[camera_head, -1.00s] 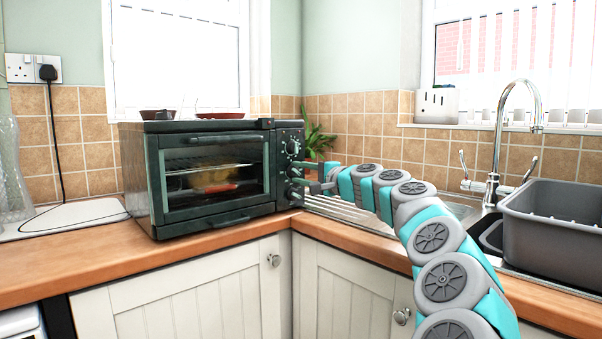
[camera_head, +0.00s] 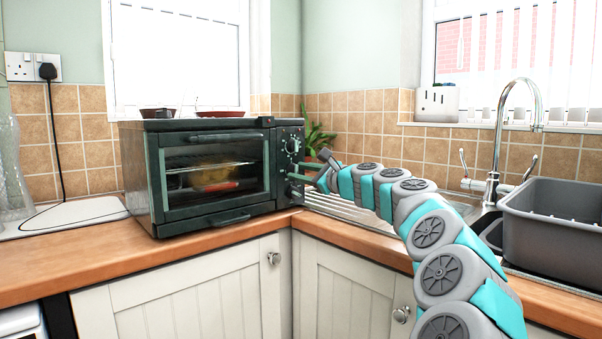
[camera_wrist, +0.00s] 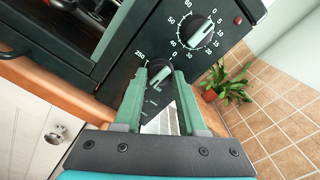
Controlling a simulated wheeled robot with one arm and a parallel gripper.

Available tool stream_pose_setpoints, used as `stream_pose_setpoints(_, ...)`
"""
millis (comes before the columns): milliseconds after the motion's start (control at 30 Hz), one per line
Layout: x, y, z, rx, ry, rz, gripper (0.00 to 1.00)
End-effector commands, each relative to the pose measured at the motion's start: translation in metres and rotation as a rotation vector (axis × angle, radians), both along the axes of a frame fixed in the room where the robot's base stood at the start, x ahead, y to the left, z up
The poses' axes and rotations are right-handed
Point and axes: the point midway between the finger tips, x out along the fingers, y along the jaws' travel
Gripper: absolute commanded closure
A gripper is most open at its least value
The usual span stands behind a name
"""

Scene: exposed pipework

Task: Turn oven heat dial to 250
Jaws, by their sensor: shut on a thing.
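The dark green toaster oven (camera_head: 137,190) stands on the wooden counter with its control panel at its right side. In the wrist view the heat dial (camera_wrist: 158,70) is a round black knob with a pale grip bar, and a printed 250 mark sits at its upper left. My gripper (camera_wrist: 158,78) is shut on this dial, with a green finger on each side of its bar. The fingers partly cover the dial and its scale, so I cannot read its exact setting. A second dial (camera_wrist: 198,34) with a minute-like scale sits beside it, untouched. In the head view my gripper (camera_head: 304,172) is at the panel's lower part.
A potted plant (camera_wrist: 226,86) stands behind the oven's right side. The sink's metal drainer (camera_head: 340,207) lies below my arm. A grey basin (camera_head: 555,225) and a tall tap (camera_head: 494,150) are at the right. A red indicator light (camera_wrist: 238,20) is on the panel.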

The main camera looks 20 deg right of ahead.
Motion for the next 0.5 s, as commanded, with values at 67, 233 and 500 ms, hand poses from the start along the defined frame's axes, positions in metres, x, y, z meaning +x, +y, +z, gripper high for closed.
stream_pose_setpoints(67,0.0004,-0.0005,-0.0021,0.068,0.028,-0.001,1.00)
stream_pose_setpoints(233,0.0003,-0.0008,-0.0030,0.221,0.083,-0.001,1.00)
stream_pose_setpoints(500,0.0004,0.0003,-0.0036,0.460,0.172,-0.001,1.00)
